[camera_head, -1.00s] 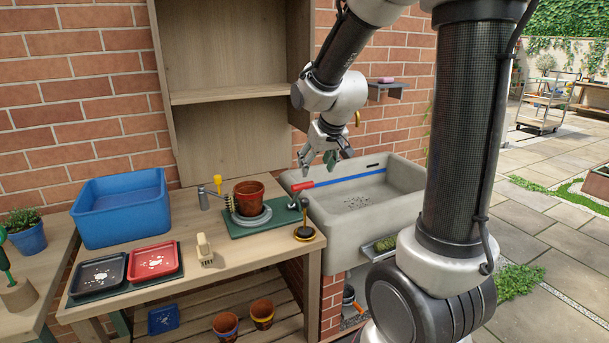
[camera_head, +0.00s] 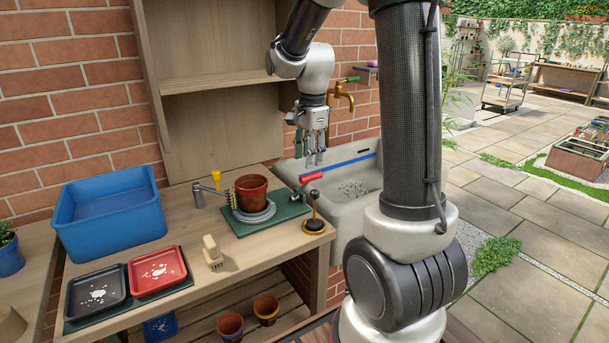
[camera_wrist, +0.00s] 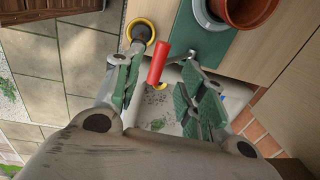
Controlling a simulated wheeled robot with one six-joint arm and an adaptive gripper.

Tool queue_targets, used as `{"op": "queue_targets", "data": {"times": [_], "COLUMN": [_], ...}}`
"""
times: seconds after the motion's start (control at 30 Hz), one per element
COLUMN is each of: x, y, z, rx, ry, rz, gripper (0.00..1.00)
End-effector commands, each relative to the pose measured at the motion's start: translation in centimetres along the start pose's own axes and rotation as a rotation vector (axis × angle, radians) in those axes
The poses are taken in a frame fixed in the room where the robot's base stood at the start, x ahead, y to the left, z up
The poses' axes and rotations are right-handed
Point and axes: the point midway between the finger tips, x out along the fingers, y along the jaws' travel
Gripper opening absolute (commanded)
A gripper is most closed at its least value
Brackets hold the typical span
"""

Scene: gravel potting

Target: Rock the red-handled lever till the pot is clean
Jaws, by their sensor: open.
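The lever's red handle (camera_head: 311,177) sticks out over the right edge of the green base (camera_head: 240,226). The terracotta pot (camera_head: 252,187) stands upright on a grey round turntable (camera_head: 262,216), with a bristle brush (camera_head: 230,197) beside its left side. My gripper (camera_head: 315,160) points down just above the red handle, fingers apart and empty. In the wrist view the red handle (camera_wrist: 157,65) appears between the open fingers, nearer the left one; I cannot tell whether they touch. The pot (camera_wrist: 248,10) is cut off at the top there. Dirt on its far side is hidden.
A stone sink (camera_head: 345,212) with a blue strip (camera_head: 345,162) lies behind and right of the handle. A black-knobbed tool (camera_head: 314,212) stands close in front of it.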

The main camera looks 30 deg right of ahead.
Motion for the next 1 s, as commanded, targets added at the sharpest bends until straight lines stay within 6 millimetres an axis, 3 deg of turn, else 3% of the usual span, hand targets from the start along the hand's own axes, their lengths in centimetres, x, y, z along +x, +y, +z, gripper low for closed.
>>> {"op": "queue_targets", "data": {"times": [0.4,0.77,1.0], "x": [6.3,7.0,7.0], "y": [0.0,0.0,0.0], "z": [0.0,0.0,0.0], "rx": [-0.003,-0.004,-0.004], "ry": [0.000,0.000,0.000], "rz": [0.001,-0.002,-0.001], "gripper": [0.41,0.41,0.00]}}
